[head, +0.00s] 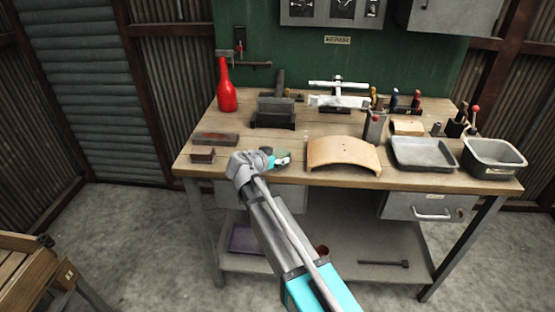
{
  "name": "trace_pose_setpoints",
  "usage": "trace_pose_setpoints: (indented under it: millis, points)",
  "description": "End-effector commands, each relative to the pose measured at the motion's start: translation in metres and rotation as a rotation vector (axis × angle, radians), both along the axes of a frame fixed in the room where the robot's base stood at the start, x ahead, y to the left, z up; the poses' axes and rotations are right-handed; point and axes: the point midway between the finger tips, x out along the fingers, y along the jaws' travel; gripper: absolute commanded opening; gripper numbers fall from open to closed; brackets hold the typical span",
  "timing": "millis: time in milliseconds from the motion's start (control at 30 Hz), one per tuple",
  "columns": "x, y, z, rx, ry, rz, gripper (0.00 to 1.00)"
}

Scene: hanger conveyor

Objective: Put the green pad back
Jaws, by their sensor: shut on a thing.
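My gripper (276,157) is at the front edge of the workbench, left of centre, with my arm reaching up to it from below. Its jaws are small in the view and partly hidden by my wrist. A grey-green piece (284,158), which looks like the green pad, shows at the gripper's end, just right of my wrist. The gripper is shut on it. I cannot tell whether the pad touches the bench top or is held just above it.
The wooden workbench (325,125) holds a curved wooden piece (343,153), a grey tray (423,153), a deeper metal bin (492,158), a red bottle (226,88), a dark holder (273,113) and small brown blocks (203,155). Bare wood shows between the dark holder and curved piece.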

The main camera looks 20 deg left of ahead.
Motion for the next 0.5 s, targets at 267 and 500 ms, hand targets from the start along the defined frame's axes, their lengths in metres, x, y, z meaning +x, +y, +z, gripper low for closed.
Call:
trace_pose_setpoints:
  millis: [267, 500]
  points:
    - [-0.0002, 0.0004, -0.0016, 0.000, 0.000, 0.000, 0.15]
    - [-0.0004, 0.0005, -0.0026, 0.000, 0.000, 0.001, 0.96]
